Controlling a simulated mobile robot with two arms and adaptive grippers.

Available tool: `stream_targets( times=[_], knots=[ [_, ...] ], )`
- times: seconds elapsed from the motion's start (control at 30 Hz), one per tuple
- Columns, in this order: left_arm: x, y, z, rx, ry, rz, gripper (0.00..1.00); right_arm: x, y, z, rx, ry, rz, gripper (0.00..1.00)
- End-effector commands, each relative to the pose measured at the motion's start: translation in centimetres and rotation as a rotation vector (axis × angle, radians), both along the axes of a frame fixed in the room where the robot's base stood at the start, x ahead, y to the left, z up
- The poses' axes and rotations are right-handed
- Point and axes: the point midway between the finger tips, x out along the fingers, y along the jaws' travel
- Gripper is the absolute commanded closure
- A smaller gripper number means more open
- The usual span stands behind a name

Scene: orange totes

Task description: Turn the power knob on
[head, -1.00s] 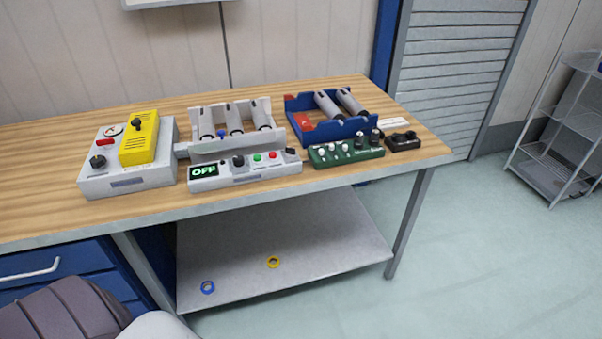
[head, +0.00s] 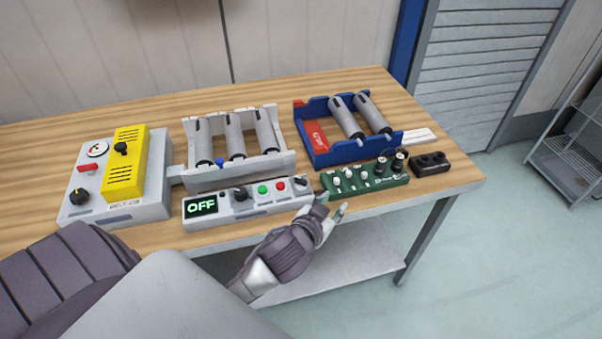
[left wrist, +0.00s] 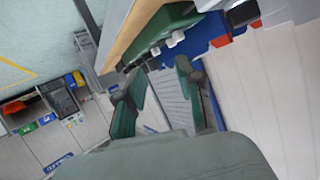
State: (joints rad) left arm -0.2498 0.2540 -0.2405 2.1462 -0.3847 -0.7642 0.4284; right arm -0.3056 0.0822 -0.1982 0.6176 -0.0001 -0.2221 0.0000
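A white control panel (head: 222,216) lies near the table's front edge. Its display (head: 201,206) reads OFF in green. It carries a black knob (head: 240,194), a green and a red button, and another dark knob (head: 301,183) at its right end. I cannot read which knob is the power knob. My left gripper (head: 332,208) is open and empty, in front of the gap between this panel and the green knob panel (head: 350,199). In the left wrist view its two green fingers (left wrist: 156,92) are apart, with the green panel (left wrist: 168,32) beyond them. My right gripper is not in view.
At left stands a grey box (head: 150,208) with a yellow unit (head: 124,175), a red switch and a black knob. Behind the panels are a white roller tray (head: 240,172) and a blue tray (head: 350,151). A small black box (head: 430,164) sits at right.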

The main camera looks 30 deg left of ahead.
Motion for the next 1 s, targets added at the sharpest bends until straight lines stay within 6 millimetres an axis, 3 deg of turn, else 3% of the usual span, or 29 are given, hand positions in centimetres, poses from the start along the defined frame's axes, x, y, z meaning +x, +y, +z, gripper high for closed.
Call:
stream_targets(
  times=[0.1, 0.2, 0.3, 0.4, 0.5, 0.63, 0.77, 0.9, 1.0],
  knots=[
    [3.4, -1.3, 5.1, 0.005, -0.219, -0.073, 0.64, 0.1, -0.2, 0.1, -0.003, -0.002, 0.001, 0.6],
    [5.5, -3.4, 10.1, 0.006, -0.421, -0.183, 0.64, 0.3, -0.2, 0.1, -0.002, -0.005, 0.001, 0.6],
    [6.7, -6.9, 15.6, 0.017, -0.632, -0.371, 0.64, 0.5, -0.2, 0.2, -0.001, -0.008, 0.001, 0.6],
    [6.3, -11.4, 19.8, 0.054, -0.796, -0.654, 0.64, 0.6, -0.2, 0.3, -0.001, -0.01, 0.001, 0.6],
    [4.7, -15.3, 20.9, 0.122, -0.839, -0.978, 0.64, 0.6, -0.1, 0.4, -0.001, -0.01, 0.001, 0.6],
    [3.1, -17.4, 18.3, 0.266, -0.681, -1.373, 0.64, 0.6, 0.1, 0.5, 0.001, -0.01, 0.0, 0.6],
    [3.1, -14.2, 13.7, 0.454, -0.298, -1.626, 0.64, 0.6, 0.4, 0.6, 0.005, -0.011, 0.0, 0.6],
    [4.3, -5.8, 10.6, 0.635, 0.238, -1.642, 0.64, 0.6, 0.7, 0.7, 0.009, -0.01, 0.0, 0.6],
    [4.8, 0.9, 10.6, 0.712, 0.575, -1.524, 0.64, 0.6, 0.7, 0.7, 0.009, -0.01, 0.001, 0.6]
  ],
)
